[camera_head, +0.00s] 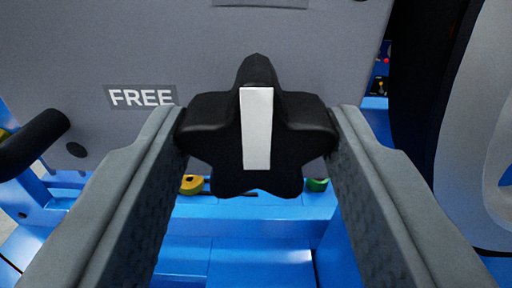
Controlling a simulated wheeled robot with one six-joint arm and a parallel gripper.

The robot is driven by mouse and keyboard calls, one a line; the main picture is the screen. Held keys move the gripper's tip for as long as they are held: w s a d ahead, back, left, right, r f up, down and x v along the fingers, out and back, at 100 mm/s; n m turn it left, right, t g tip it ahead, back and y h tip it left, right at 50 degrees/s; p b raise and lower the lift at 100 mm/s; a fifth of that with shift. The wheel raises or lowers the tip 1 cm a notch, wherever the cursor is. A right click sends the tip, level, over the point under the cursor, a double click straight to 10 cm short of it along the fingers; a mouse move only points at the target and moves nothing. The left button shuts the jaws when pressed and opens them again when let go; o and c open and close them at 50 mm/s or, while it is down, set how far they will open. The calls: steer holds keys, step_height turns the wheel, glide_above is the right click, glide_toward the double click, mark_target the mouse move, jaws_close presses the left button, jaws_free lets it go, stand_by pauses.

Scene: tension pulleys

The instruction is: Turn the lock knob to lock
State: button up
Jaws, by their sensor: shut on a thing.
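The lock knob (212,132) is black and star-shaped with several lobes. A white bar (257,128) on its face stands nearly upright, its top end towards the upper lobe. My gripper (257,140) has one grey finger on each side of the knob, and both fingertips press against its side lobes. The knob sits in front of a grey panel (200,45). A label reading FREE (141,96) is on the panel to the left of the knob. Another label (260,3) above the knob is cut off by the top edge, so its text cannot be read.
A black cylindrical handle (40,142) sticks out at the left. A dark and grey curved part (485,130) stands close on the right. Below the panel is a blue structure (240,255) with small yellow and green parts.

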steer(key=shift+f+m, duration=0.1)
steer(key=shift+m, duration=0.2)
steer(key=o, duration=1)
steer(key=shift+s, duration=0.1)
steer(key=s, duration=1.7)
steer(key=shift+s, duration=0.15)
steer(key=s+a+r+h, duration=0.1)
steer(key=s+a+r, duration=0.35)
steer(key=s, duration=0.25)
steer(key=s+a+r+h, duration=0.1)
steer(key=s+a+r, duration=0.35)
steer(key=s, duration=0.25)
steer(key=s+a+f+y, duration=0.1)
steer(key=s+a, duration=0.3)
steer(key=s, duration=0.4)
steer(key=s+a+y, duration=0.1)
steer(key=s+a, duration=0.4)
steer(key=s, duration=0.4)
steer(key=shift+f+g, duration=0.3)
steer(key=shift+f, duration=0.05)
